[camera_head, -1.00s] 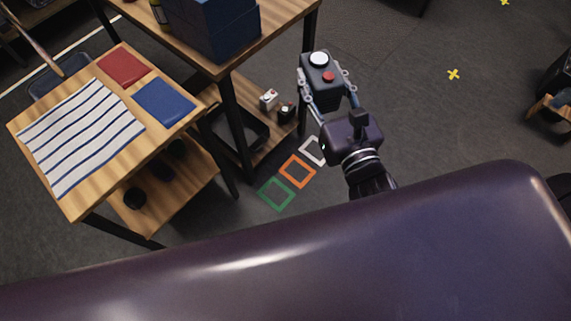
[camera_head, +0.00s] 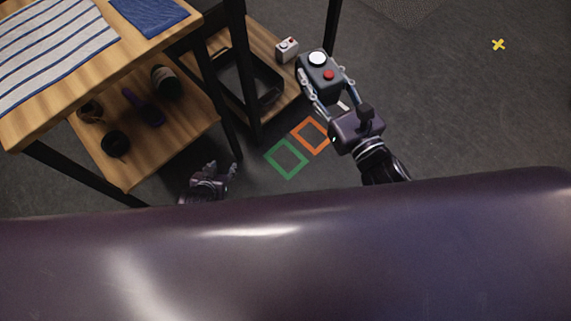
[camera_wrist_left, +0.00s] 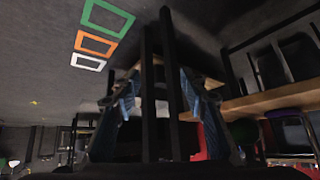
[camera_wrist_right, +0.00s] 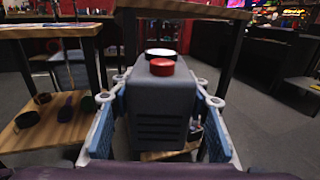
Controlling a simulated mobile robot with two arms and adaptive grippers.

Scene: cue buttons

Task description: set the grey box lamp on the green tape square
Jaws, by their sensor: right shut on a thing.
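The grey box lamp (camera_head: 318,84), with a white round lamp and a red button on top, is held in my right gripper (camera_head: 325,82). In the right wrist view the lamp (camera_wrist_right: 160,115) stands between the two blue-padded fingers, upright in that picture. The green tape square (camera_head: 276,148) lies empty on the floor, below and left of the held lamp in the head view. It also shows in the left wrist view (camera_wrist_left: 131,25). My left gripper (camera_head: 221,168) is low beside the green square, to its left. Its fingers are apart with nothing between them.
An orange tape square (camera_head: 300,125) adjoins the green one. A white tape square (camera_wrist_left: 88,67) lies beyond it, mostly hidden by my right gripper in the head view. A table with shelves and black legs stands left.

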